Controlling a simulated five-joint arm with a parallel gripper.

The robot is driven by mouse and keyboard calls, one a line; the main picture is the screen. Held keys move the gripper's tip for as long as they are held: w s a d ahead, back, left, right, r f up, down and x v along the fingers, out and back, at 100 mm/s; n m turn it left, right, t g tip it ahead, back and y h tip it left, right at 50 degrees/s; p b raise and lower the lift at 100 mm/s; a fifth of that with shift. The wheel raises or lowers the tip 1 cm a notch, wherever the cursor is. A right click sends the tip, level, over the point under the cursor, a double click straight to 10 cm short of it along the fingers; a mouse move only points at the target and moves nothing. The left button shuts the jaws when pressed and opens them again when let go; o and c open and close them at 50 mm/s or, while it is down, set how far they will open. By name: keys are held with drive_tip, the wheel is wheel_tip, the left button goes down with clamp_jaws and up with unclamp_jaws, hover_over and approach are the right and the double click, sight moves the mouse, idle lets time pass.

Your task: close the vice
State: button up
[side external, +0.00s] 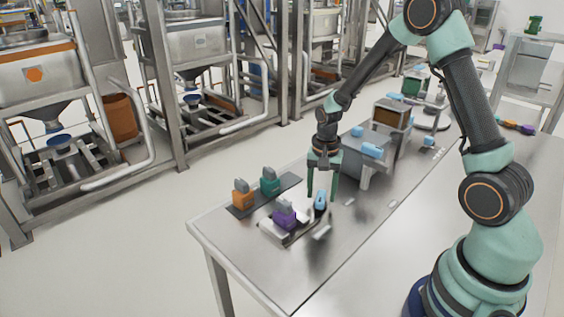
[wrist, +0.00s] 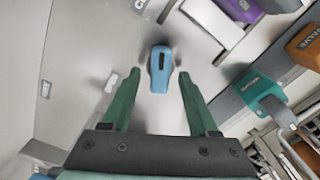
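No vice can be named for certain. A purple block (side external: 284,215) sits on a silver fixture (side external: 272,231) at the near left part of the table; both show partly at the wrist view's top right edge, the purple block (wrist: 238,8) cut off. A light-blue upright piece (side external: 320,202) with a dark slot stands right of the fixture; the wrist view shows this blue piece (wrist: 159,80) between my fingers. My gripper (side external: 321,192) points down over it, open, with gaps on both sides of the piece. Whether the piece joins the fixture is unclear.
An orange lever block (side external: 243,197), reading VALVE in the wrist view, and a teal lever block (side external: 270,182) stand on a dark strip at the table's left edge. A grey stand (side external: 365,165) with light-blue pieces is behind my gripper. The steel table (side external: 285,275) is clear in front.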

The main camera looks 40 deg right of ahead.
sight(321, 194)
wheel_tip(321, 194, up, 12)
idle(0.6)
drive_tip(key=s+a+r+n+t, duration=0.5)
drive_tip(key=s+a+r+n, duration=0.4)
drive_tip(key=n, duration=0.3)
drive_tip(key=shift+s+r+t, duration=0.3)
drive_tip(key=shift+s+r, duration=0.25)
drive_tip(key=shift+a, duration=0.1)
idle(0.4)
